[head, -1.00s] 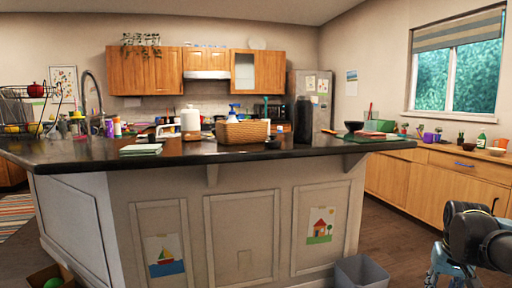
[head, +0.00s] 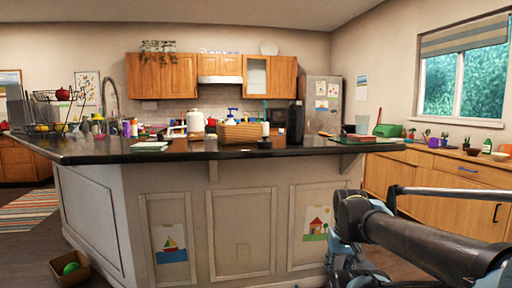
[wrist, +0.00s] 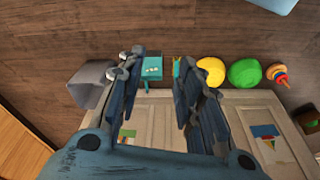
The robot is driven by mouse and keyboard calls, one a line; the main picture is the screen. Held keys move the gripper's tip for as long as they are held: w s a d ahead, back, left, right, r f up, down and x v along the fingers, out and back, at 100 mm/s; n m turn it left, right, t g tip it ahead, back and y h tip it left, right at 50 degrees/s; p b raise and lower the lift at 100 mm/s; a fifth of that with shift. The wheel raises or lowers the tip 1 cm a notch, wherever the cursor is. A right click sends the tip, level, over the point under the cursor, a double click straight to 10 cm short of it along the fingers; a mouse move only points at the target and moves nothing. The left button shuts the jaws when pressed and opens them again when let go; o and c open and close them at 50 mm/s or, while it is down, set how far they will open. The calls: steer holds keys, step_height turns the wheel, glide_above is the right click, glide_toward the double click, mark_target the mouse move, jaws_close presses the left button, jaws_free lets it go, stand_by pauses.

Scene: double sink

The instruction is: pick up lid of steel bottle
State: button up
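A tall dark bottle (head: 295,122) stands upright on the island counter, right of the wicker basket. A small dark round piece (head: 264,143) lies on the counter's near edge to the left of the bottle; it may be the lid, but it is too small to tell. My gripper (head: 343,272) hangs low in front of the island, below the counter top and apart from both. In the wrist view my gripper (wrist: 155,62) has its two fingers spread with nothing between them. Neither bottle nor lid can be made out in the wrist view.
The dark island counter (head: 110,155) holds a wicker basket (head: 240,132), a white jug (head: 195,122) and much clutter at the back.

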mark_target(265, 137)
steer(key=shift+o, duration=0.6)
